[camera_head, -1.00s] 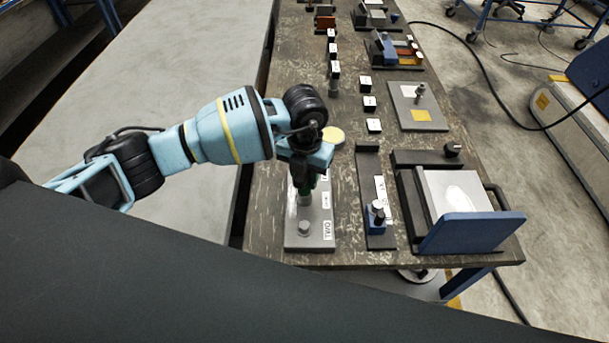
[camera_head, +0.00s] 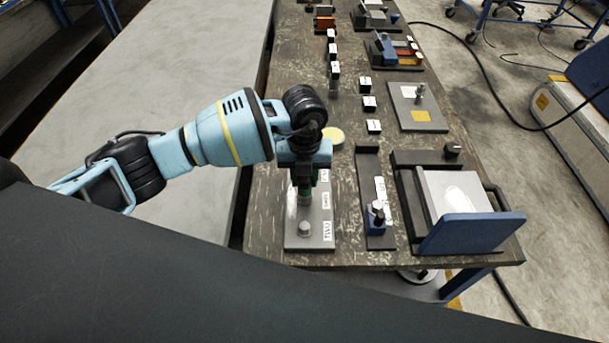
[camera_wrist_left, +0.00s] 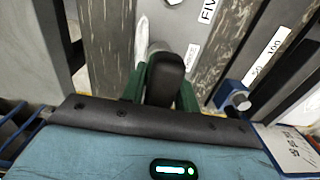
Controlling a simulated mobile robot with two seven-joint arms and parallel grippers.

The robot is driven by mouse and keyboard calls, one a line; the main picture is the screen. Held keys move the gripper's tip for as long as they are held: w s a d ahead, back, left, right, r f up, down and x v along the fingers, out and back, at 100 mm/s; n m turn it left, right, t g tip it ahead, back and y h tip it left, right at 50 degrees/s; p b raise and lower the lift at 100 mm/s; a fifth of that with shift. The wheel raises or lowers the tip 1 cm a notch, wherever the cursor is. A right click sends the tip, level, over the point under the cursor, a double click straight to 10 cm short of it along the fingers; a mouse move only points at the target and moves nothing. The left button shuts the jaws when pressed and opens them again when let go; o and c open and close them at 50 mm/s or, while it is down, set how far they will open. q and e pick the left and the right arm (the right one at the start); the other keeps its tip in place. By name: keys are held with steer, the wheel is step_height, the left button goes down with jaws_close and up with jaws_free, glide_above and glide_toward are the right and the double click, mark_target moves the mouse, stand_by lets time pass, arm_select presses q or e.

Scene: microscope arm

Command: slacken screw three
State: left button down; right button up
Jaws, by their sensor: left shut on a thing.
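A grey plate (camera_head: 308,242) with labelled screws lies on the near left of the bench. One screw (camera_head: 304,228) stands free at its near end, beside a label that seems to read TWO. My left gripper (camera_head: 304,190) points down over the plate, behind that screw, with green fingers. It is shut on a grey screw (camera_head: 304,202) beside the middle label, which is too small to read surely. In the left wrist view the green fingers (camera_wrist_left: 160,88) flank a dark rounded part, with a grey round top just beyond and a FIVE label nearby. My right gripper is out of view.
A dark rail with a blue slider (camera_head: 376,222) stands to the right of the plate. Further right is a framed fixture with a blue front panel (camera_head: 470,232). A pale yellow disc (camera_head: 333,136) lies behind the gripper. Small white-topped blocks (camera_head: 374,126) line the bench.

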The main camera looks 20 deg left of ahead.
arm_select(q)
steer(key=shift+r, duration=0.1)
steer(key=shift+r, duration=3)
